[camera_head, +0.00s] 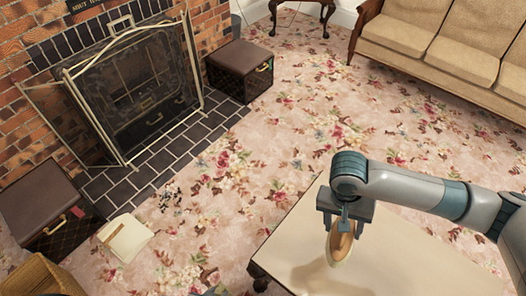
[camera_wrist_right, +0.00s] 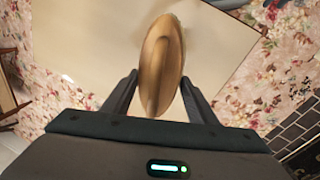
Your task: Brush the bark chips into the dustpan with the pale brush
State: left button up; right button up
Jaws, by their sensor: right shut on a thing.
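My right gripper (camera_head: 343,215), on the arm from the right, is shut on the brush (camera_head: 342,245), which has a tan wooden back and a pale lower edge. It holds the brush over the pale table; contact with the top cannot be told. The right wrist view shows the brush (camera_wrist_right: 160,65) between the fingers of the gripper (camera_wrist_right: 160,100). A cream, flat, squarish thing with a wooden handle, seemingly the dustpan (camera_head: 130,240), lies on the carpet by the hearth. Small dark bits, seemingly the bark chips (camera_head: 170,196), lie near the hearth edge. My left gripper is not seen.
The low pale table (camera_head: 410,260) fills the lower right. Dark boxes stand on both sides of the fireplace (camera_head: 140,90), one at left (camera_head: 40,203) and one beyond (camera_head: 240,67). A sofa (camera_head: 440,40) stands at the back right. The middle carpet is clear.

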jog(key=w+r, duration=0.1)
jog(key=r, duration=0.2)
jog(key=w+r+n, duration=0.1)
jog(key=r, duration=0.2)
jog(key=w+r+n, duration=0.1)
jog(key=r, duration=0.2)
jog(key=shift+w+d+r, duration=0.15)
jog(key=shift+w+d, duration=0.2)
notch_tip(320, 180, up, 9)
jog(key=d+n, duration=0.1)
jog(key=shift+w+d+n+t, duration=0.3)
jog(key=shift+w+d, duration=0.05)
